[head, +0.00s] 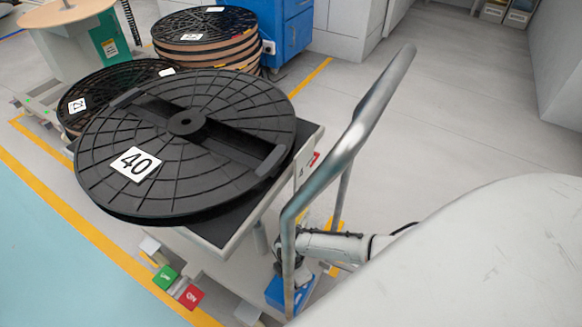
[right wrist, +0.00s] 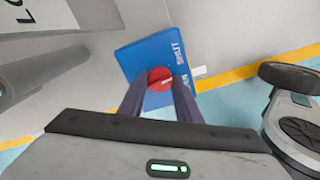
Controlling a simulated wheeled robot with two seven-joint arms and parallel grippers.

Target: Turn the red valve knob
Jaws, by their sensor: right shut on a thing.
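The red valve knob (right wrist: 160,80) is round with a pale mark across its face. It sits on a blue box (right wrist: 135,60) with white lettering. In the right wrist view my right gripper (right wrist: 160,86) has its two dark fingers on either side of the knob and is shut on it. In the head view the blue box (head: 274,292) is low beside the cart, behind the grey handle bar. My right arm reaches it there, and the knob and fingertips are hidden. My left gripper is not in view.
A cart with a bent grey handle (head: 352,130) carries a black reel (head: 230,110) labelled 40. Green (head: 166,277) and red (head: 190,296) pedals sit low at its front. More reels (head: 205,30) and a blue cabinet (head: 290,30) stand behind. The floor to the right is clear.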

